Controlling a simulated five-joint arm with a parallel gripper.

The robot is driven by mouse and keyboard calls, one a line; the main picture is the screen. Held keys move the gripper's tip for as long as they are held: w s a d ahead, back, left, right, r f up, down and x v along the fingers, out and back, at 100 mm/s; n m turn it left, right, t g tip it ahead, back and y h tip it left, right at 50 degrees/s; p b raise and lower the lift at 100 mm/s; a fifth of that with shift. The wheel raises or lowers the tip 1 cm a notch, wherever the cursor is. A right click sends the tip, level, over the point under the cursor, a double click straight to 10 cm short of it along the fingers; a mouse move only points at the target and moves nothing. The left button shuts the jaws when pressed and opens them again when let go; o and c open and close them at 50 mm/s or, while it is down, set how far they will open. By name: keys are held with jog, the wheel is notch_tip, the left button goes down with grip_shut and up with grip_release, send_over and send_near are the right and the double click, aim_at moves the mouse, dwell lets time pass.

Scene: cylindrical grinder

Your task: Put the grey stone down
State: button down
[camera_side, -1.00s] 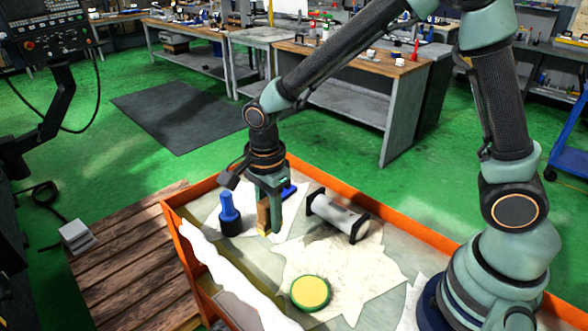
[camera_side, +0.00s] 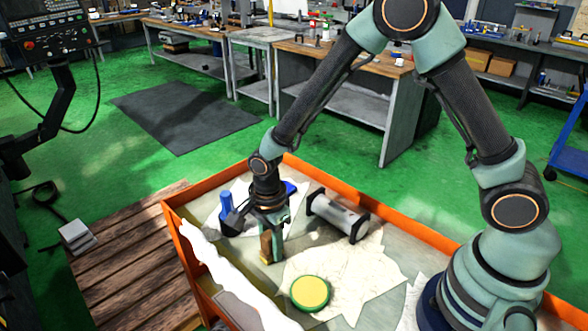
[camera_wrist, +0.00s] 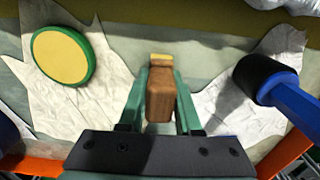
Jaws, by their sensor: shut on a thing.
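My gripper (camera_side: 273,246) points down into the orange-rimmed tray (camera_side: 423,232). It is shut on a brown block with a yellow end (camera_side: 266,244). In the wrist view the block (camera_wrist: 160,98) sits between the two green fingers of my gripper (camera_wrist: 161,78), its yellow end farthest from me. The block's lower end is at or close to the tray floor; I cannot tell whether it touches. I see no thing that is clearly a grey stone; the held block looks brown.
A yellow disc with green rim (camera_side: 310,293) lies on crumpled paper, right of the block. A pale cylinder in a black frame (camera_side: 338,216) lies behind it. A blue-handled tool with black head (camera_wrist: 268,82) stands close on the other side. Paper between block and disc is clear.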

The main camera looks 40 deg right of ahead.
aim_at(270, 232)
jog(key=c, duration=0.6)
grip_release()
jog(key=shift+f, duration=0.1)
notch_tip(270, 232, up, 12)
jog(key=shift+f, duration=0.2)
jog(key=shift+d+r, duration=0.15)
jog(key=shift+r, duration=0.4)
jog(key=s+d+r+n+t, duration=0.5)
jog(key=s+d+r+n, duration=0.3)
jog(key=n, duration=1)
jog(key=shift+s+d+r+t, duration=0.15)
jog(key=shift+d+r+t, duration=0.15)
jog(key=shift+d+r, duration=1.95)
jog(key=shift+d+f, duration=0.2)
jog(key=shift+d, duration=0.05)
